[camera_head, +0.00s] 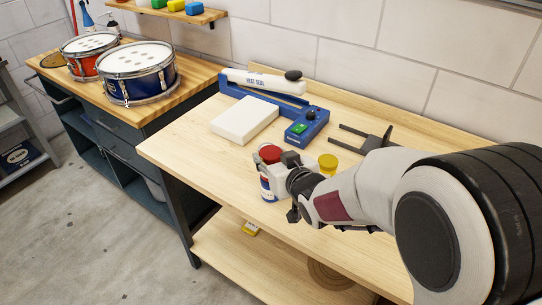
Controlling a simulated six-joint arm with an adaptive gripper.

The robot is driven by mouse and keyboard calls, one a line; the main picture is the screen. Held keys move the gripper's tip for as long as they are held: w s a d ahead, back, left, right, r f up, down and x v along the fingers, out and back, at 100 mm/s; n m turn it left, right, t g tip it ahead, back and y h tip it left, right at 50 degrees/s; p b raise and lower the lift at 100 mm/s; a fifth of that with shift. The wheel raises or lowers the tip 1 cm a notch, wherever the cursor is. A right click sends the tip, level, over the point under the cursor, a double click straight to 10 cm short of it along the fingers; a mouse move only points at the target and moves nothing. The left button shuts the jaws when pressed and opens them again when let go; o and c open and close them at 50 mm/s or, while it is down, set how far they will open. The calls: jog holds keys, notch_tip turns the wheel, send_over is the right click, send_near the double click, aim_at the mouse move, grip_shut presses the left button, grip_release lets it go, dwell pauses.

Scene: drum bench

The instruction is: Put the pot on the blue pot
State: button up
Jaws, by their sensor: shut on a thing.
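A small white pot (266,186) with a red lid and a blue and red label stands upright at the front of the light wooden bench. My gripper (284,180) reaches it from the right and is shut on it; the gripper hides the pot's right side, and I cannot tell whether its base touches the bench. A pot with a yellow lid (328,162) stands just behind my wrist, mostly hidden. I see no small blue pot; the blue drum (138,74) with a white head sits on the left bench.
A red drum (82,66) stands behind the blue drum. A blue heat sealer (304,127) and a white block (245,119) lie behind the held pot. A dark forked stand (370,142) is at the right. Bare bench (190,145) lies to the left.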

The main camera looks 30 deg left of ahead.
jog(key=o, duration=1.2)
jog(key=shift+c, duration=0.2)
jog(key=shift+r, duration=0.1)
jog(key=shift+s+d+r, duration=0.15)
jog(key=shift+s+d, duration=0.05)
jog(key=shift+d, duration=0.1)
jog(key=v, duration=1.1)
jog(key=shift+d, duration=0.15)
